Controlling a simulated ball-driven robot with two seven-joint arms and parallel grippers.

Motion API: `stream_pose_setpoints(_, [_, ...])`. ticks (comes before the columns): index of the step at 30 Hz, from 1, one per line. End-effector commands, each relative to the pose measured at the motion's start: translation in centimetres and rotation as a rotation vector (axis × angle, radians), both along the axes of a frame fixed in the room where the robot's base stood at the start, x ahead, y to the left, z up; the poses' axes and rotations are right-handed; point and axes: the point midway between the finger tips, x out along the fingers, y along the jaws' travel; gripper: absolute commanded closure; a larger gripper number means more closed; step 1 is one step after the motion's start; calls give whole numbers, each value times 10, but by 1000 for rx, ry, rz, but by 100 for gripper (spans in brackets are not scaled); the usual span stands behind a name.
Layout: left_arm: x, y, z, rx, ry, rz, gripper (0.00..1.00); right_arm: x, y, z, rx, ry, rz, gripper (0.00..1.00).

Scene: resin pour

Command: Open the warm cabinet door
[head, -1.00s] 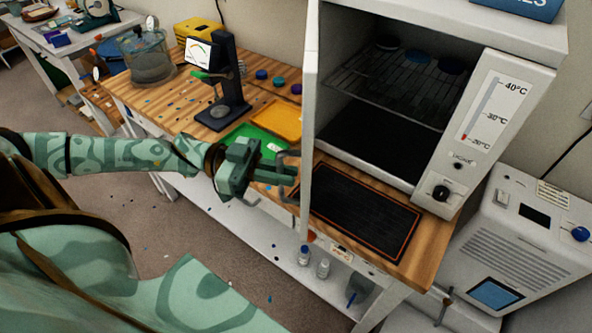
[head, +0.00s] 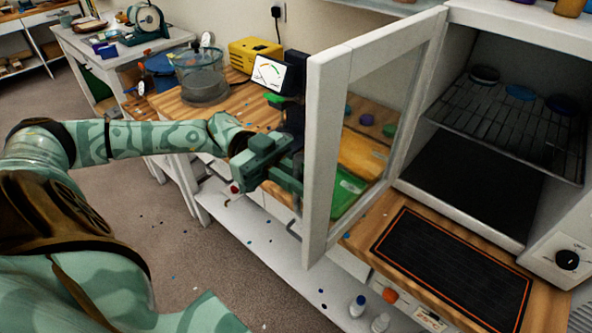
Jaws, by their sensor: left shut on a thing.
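The warm cabinet (head: 545,52) stands at the right with its dark interior exposed. Its white-framed glass door (head: 327,150) stands open, swung out to the left, and I see its inner side. My left gripper (head: 290,178) is at the outer face of the door's free edge, shut on the door handle (head: 293,228). The fingertips and most of the handle are hidden by the gripper and the door frame. My right gripper is not in view.
A wire shelf (head: 507,118) inside the cabinet holds several dark and blue discs. A black mat (head: 452,268) lies on the bench before the opening. A gauge stand (head: 292,95), a yellow box (head: 255,58) and a glass vessel (head: 203,80) are behind the gripper. Floor at left is open.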

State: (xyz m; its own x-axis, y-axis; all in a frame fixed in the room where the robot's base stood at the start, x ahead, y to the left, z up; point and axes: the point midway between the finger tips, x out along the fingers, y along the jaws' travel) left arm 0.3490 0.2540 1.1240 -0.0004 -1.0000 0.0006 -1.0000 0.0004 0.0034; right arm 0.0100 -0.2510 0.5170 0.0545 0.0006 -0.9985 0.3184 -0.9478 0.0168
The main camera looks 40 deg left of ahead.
Motion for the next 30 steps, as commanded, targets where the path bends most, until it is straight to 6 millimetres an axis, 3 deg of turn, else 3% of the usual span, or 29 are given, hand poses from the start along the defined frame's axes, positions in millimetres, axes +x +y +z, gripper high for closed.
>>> stream_pose_setpoints(12, [0, 0, -1, 2, 1, 1, 100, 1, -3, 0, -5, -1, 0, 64])
stream_pose_setpoints(13, [0, 0, -1, 2, 1, 1, 86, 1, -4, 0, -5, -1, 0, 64])
stream_pose_setpoints(15, [0, 0, -1, 2, 1, 1, 72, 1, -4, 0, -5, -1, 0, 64])
stream_pose_setpoints(25, [1, 4, -1, 2, 0, 2, 72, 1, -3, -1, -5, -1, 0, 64])
stream_pose_setpoints(30, [1, 31, -2, 5, 1, 5, 72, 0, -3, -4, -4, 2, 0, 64])
